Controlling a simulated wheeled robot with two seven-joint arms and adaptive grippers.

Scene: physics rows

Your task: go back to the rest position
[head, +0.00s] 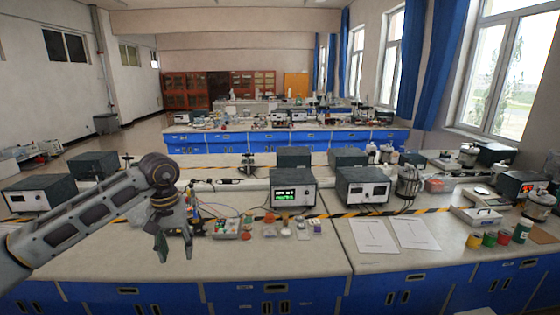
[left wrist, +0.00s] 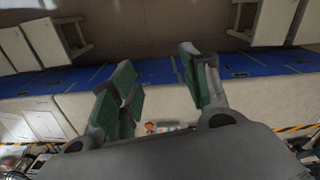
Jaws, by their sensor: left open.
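My left gripper (head: 175,246) is in the head view at the left, hanging fingers-down over the front part of the bench (head: 290,256). Its arm comes in from the left edge. In the left wrist view the two green-padded fingers (left wrist: 160,85) stand wide apart, with nothing between them. The gripper is left of a tray of small parts (head: 228,229) and holds nothing. My right gripper does not show in either view.
Instruments with lit displays, such as a power supply (head: 293,190), stand behind. Small jars (head: 504,237) and paper sheets (head: 412,232) lie to the right. Black-yellow tape (head: 345,214) crosses the bench. The front middle strip is mostly clear.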

